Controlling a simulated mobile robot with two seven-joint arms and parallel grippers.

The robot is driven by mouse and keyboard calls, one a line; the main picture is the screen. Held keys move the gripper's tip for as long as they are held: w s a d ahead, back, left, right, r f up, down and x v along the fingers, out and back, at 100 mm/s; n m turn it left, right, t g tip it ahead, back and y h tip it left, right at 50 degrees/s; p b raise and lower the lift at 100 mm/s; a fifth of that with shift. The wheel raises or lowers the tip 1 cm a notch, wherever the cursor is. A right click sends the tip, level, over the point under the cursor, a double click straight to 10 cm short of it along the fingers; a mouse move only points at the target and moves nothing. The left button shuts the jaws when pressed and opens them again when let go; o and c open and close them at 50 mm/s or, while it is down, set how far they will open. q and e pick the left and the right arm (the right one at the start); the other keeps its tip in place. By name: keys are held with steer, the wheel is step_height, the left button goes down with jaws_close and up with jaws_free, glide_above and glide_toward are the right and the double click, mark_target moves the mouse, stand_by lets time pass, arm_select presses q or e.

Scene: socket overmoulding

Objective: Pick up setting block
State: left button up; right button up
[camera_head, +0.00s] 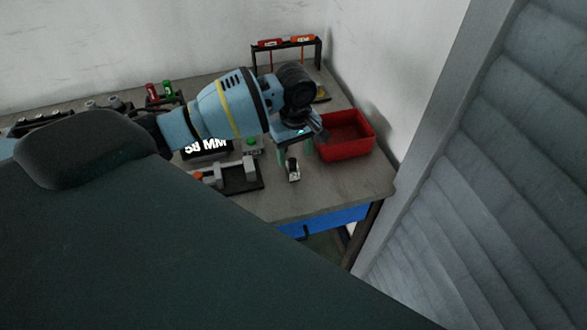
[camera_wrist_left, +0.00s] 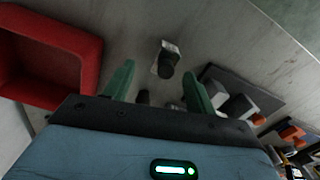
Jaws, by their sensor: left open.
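A small block, white with a dark round part, which I take to be the setting block (camera_head: 293,170), stands on the grey table near its front edge. It also shows in the left wrist view (camera_wrist_left: 168,60), beyond the fingertips and roughly in line with the gap between them. My left gripper (camera_head: 296,150) is over the table just behind and above the block. Its two green fingers are spread apart in the left wrist view (camera_wrist_left: 158,78), with nothing held between them. My right gripper is not in view.
A red bin (camera_head: 345,148) stands right of the gripper. A dark fixture (camera_head: 240,178) with white blocks lies left of the block. A rack (camera_head: 286,42) stands at the back. The table's front right corner is clear.

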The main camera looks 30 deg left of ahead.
mark_target(292, 160)
arm_select(q)
steer(key=shift+s+a+f, duration=0.1)
steer(key=shift+s+f, duration=0.1)
steer(key=shift+f, duration=1.05)
steer(key=shift+s+a+f, duration=0.1)
steer(key=shift+s+f, duration=0.05)
steer(key=shift+f, duration=1.1)
steer(key=shift+d, duration=0.1)
steer(key=shift+c, duration=0.2)
jaws_close()
